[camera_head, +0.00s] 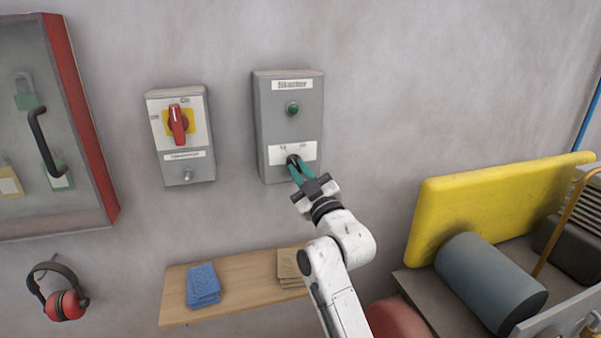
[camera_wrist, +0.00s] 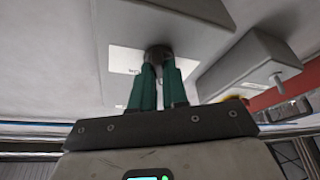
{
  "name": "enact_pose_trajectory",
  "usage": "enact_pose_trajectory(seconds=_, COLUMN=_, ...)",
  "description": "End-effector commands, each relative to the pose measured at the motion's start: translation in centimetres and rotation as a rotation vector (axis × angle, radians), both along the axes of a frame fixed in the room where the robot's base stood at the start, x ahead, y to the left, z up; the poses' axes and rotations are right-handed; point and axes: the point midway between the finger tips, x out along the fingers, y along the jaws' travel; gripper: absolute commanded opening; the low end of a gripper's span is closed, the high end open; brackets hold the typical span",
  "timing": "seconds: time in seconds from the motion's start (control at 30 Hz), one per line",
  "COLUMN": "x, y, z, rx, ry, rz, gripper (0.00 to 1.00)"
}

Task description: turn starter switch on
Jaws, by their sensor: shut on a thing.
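The starter box (camera_head: 264,112) is a grey wall box with a "Starter" label, a round green button or lamp (camera_head: 292,108) and a white label plate (camera_head: 277,155) lower down. The dark starter switch knob (camera_head: 292,159) sits on that plate. In the wrist view the knob (camera_wrist: 158,52) lies between the fingertips. My gripper (camera_head: 298,170) has green fingers and is shut on the knob; it also shows in the wrist view (camera_wrist: 158,75). The fingers partly hide the knob, so its exact setting is unclear.
A second grey box (camera_head: 198,166) with a red rotary handle (camera_head: 177,124) hangs to the left. A glass-fronted cabinet (camera_head: 78,115) and ear defenders (camera_head: 66,304) are further left. A wooden shelf (camera_head: 235,300) is below. Yellow-guarded machinery (camera_head: 440,210) stands at right.

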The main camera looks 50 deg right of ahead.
Motion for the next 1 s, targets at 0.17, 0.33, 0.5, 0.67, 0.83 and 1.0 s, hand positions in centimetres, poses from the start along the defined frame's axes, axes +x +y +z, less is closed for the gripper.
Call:
enact_pose_trajectory(seconds=0.17, x=0.22, y=0.28, z=-0.29, rx=0.055, ry=-0.039, rz=0.003, gripper=0.0)
enact_pose_trajectory(seconds=0.33, x=0.36, y=0.45, z=-0.66, rx=0.146, ry=-0.107, rz=0.006, gripper=0.0)
enact_pose_trajectory(seconds=0.5, x=0.38, y=0.5, z=-1.02, rx=0.256, ry=-0.189, rz=0.005, gripper=0.0)
enact_pose_trajectory(seconds=0.67, x=0.35, y=0.53, z=-1.09, rx=0.36, ry=-0.268, rz=0.004, gripper=0.0)
enact_pose_trajectory(seconds=0.83, x=0.42, y=0.6, z=-1.0, rx=0.472, ry=-0.347, rz=0.004, gripper=0.0)
enact_pose_trajectory(seconds=1.0, x=0.47, y=0.68, z=-0.8, rx=0.58, ry=-0.424, rz=0.005, gripper=0.0)
